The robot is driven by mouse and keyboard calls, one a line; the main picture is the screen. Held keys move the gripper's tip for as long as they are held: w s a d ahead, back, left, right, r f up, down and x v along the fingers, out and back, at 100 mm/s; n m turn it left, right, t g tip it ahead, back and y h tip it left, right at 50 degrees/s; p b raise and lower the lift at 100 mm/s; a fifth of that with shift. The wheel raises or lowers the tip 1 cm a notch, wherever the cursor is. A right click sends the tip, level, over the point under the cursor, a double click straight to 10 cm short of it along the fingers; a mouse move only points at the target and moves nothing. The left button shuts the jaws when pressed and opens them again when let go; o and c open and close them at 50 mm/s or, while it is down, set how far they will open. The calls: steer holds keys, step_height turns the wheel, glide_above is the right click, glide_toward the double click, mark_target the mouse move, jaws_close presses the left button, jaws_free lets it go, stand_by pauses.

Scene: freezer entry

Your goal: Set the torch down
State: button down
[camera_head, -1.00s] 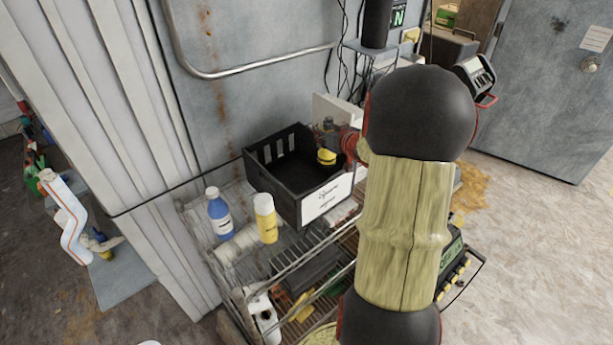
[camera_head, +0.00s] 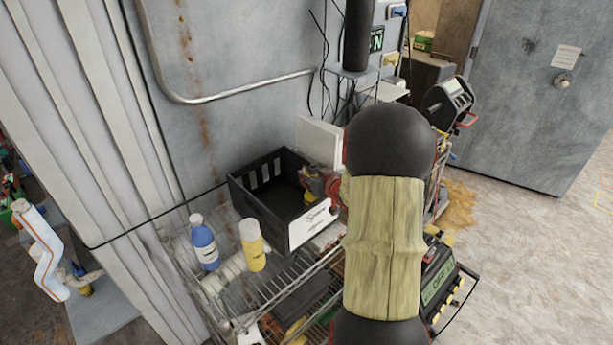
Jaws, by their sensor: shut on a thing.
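My gripper (camera_head: 314,181) is over the right end of a black crate (camera_head: 262,216). It is shut on the torch, of which only a small yellow part (camera_head: 310,196) shows at the fingers. The rest of the torch is hidden by the gripper and the crate's front wall. I cannot tell whether the torch touches the crate floor. My arm covers the area to the right of the crate.
The crate stands on a wire rack (camera_head: 294,268), behind a blue bottle (camera_head: 204,245) and a yellow bottle with a white cap (camera_head: 252,247). A white board (camera_head: 319,139) stands behind the crate. A green-screened device (camera_head: 440,283) is right of my arm. Open floor lies farther right.

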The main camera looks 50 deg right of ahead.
steer(key=shift+f, duration=0.4)
steer(key=shift+f, duration=0.2)
steer(key=c, duration=1.5)
jaws_free()
steer(key=shift+o, duration=0.5)
